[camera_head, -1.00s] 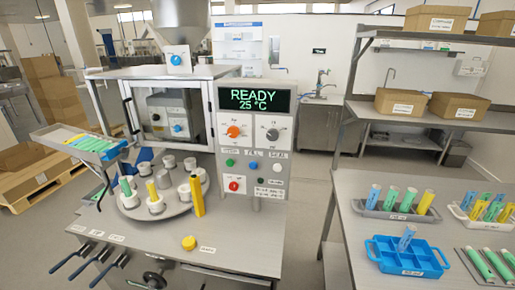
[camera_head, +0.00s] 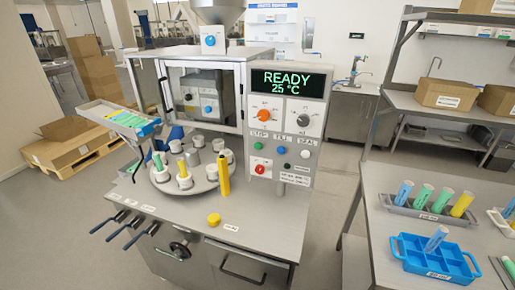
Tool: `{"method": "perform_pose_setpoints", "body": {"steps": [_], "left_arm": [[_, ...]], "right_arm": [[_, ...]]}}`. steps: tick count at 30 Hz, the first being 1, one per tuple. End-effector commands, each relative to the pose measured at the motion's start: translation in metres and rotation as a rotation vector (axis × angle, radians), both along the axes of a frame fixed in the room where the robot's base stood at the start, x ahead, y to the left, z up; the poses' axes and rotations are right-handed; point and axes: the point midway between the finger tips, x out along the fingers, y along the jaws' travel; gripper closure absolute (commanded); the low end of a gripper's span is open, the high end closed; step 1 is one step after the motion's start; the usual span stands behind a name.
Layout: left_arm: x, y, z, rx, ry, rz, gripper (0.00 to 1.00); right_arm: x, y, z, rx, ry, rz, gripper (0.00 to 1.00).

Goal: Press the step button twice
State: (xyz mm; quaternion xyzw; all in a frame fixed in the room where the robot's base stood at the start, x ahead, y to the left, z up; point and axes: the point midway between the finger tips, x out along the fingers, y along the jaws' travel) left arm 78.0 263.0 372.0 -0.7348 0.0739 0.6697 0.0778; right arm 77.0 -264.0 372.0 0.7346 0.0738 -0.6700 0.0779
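The step button is the green button (camera_head: 258,146) under a label that seems to read STEP, on the front of the machine's control panel (camera_head: 272,110). The blue fill button (camera_head: 281,150) and the pale seal button (camera_head: 305,154) sit to its right. A red button (camera_head: 260,170) is below it. The display (camera_head: 288,84) reads READY and 25 °C. Neither gripper is in view, and nothing covers the step button.
A round turntable (camera_head: 165,187) with several cups and tubes stands left of the panel. A blue rack (camera_head: 400,262) is on the right table. The machine's front top is mostly clear.

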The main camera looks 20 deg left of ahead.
Motion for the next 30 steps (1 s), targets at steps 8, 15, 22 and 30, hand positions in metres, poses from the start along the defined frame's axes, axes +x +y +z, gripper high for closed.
{"method": "perform_pose_setpoints", "body": {"steps": [8,15,22,30], "left_arm": [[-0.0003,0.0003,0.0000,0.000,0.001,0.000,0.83],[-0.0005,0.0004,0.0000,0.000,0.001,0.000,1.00],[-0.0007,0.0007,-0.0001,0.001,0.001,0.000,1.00],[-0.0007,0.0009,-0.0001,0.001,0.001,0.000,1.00]], "right_arm": [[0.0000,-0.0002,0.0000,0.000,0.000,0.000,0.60],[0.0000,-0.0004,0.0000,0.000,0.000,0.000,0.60],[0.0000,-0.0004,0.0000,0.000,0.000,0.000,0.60],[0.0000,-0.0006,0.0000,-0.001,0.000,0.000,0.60]]}}
